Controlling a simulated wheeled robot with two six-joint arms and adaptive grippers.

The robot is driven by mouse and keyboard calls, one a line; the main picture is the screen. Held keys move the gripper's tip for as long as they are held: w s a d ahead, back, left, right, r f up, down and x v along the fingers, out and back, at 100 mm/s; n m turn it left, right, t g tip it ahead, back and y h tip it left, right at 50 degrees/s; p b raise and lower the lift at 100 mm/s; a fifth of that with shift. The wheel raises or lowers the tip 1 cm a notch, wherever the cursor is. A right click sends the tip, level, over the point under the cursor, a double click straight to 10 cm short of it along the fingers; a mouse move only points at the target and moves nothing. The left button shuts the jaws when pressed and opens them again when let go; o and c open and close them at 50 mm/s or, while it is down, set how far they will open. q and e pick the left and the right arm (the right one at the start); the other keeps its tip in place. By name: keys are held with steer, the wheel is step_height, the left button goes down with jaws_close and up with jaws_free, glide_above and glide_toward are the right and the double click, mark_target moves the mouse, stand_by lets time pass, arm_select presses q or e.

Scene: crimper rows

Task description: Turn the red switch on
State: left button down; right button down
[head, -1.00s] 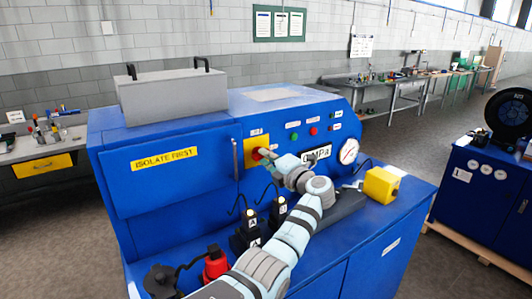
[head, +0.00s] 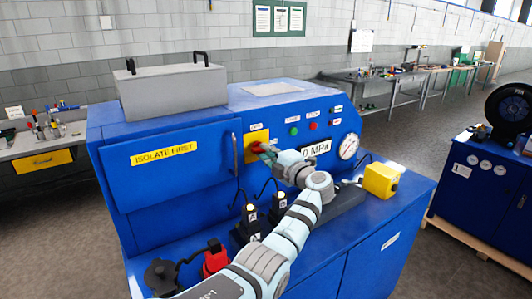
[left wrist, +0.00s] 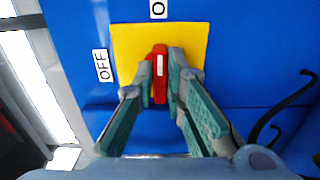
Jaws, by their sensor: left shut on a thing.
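The red switch handle (head: 256,147) sits on a yellow plate (head: 250,157) on the blue machine's front panel. In the left wrist view the red handle (left wrist: 160,73) stands upright in the picture, with a white mark on it. It lines up with a partly cut-off label starting with "O" (left wrist: 159,9) at the top. The "OFF" label (left wrist: 102,65) is off to the handle's left side. My left gripper (left wrist: 162,80) is shut on the handle, one finger on each side. In the head view my left gripper (head: 264,151) partly covers the switch. My right gripper is not in view.
Green and red buttons (head: 294,131), a "0 MPa" display (head: 314,149) and a gauge (head: 348,146) are right of the switch. A yellow box (head: 381,180) stands on the ledge. Black fittings (head: 249,224) with cables and a red connector (head: 215,259) are below.

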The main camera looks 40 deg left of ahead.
arm_select(q)
steer(key=c, duration=1.6)
jaws_free()
steer(key=shift+c, duration=0.2)
steer(key=shift+d, duration=0.15)
steer(key=v, duration=1.2)
steer(key=shift+w, duration=0.1)
